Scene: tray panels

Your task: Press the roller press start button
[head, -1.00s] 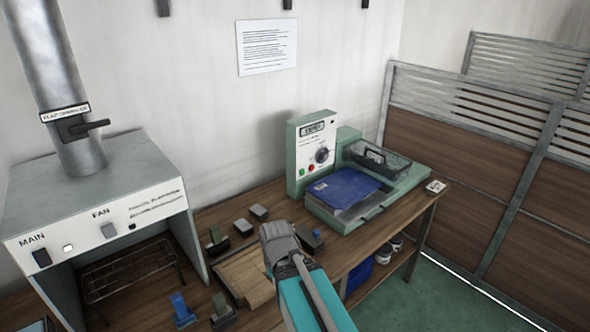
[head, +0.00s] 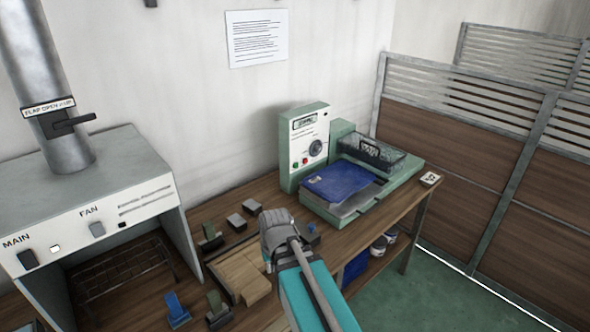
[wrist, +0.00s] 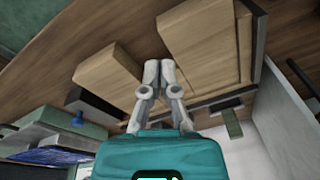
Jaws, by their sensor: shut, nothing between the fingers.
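The roller press is a green machine with a white control panel (head: 307,142) at the back of the bench. The panel carries a dark dial (head: 316,147), a small green button (head: 295,166) and a red button (head: 305,161); their labels are too small to read. A blue sheet (head: 342,181) lies on the press bed. My gripper shows in the wrist view (wrist: 159,70) with its two grey fingers together and nothing between them, over the wooden pieces. In the head view my arm is in front of the press, low and apart from the buttons.
A wire basket (head: 371,152) sits at the press's right. Wooden pieces (head: 240,275), a small dark box with a blue knob (head: 311,230) and several small clamp-like blocks lie on the bench (head: 407,212). A grey hood (head: 90,190) with a duct stands left. Partition panels (head: 450,150) stand right.

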